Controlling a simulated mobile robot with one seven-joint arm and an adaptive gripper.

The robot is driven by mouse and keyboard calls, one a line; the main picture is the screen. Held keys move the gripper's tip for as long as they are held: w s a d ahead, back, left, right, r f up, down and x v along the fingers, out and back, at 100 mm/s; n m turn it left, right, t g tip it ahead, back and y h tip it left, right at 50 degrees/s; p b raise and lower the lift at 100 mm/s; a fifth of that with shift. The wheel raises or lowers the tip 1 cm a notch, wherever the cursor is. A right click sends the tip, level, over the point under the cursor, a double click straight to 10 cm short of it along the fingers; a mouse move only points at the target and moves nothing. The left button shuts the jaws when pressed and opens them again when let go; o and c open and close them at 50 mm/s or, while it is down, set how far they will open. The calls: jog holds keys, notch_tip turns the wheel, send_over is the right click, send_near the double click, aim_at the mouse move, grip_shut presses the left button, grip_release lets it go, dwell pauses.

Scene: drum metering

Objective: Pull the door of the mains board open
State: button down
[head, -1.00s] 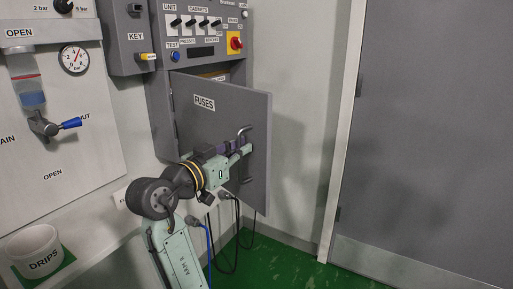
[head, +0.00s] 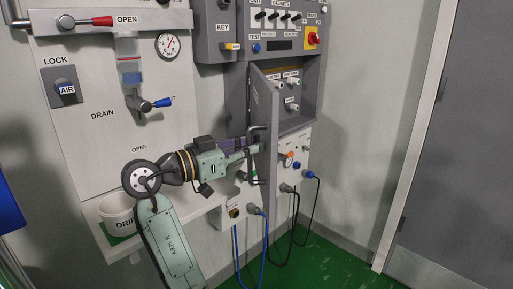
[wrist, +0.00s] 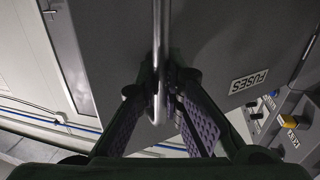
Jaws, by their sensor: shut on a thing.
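The mains board (head: 272,50) is a grey cabinet on the wall. Its door (head: 265,115) stands wide open and is seen nearly edge-on in the head view, swung out on its left side. In the wrist view the door (wrist: 225,45) fills much of the picture, with the FUSES label on it. My gripper (head: 252,148) is at the door's bar handle (head: 257,130). In the wrist view my gripper (wrist: 165,100) is shut around the steel handle (wrist: 161,45), one finger on each side. Part of the handle is hidden by the fingers.
Inside the cabinet are several white fuse knobs (head: 292,82). Below are sockets with plugs and hanging cables (head: 264,235). A white DRIPS pot (head: 117,213) stands at lower left. A grey room door (head: 460,150) is at right; green floor (head: 320,265) lies clear there.

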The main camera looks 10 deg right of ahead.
jog(key=shift+s+f, duration=0.1)
jog(key=shift+f, duration=0.05)
jog(key=c, duration=1.7)
grip_release()
jog(key=v, duration=1.2)
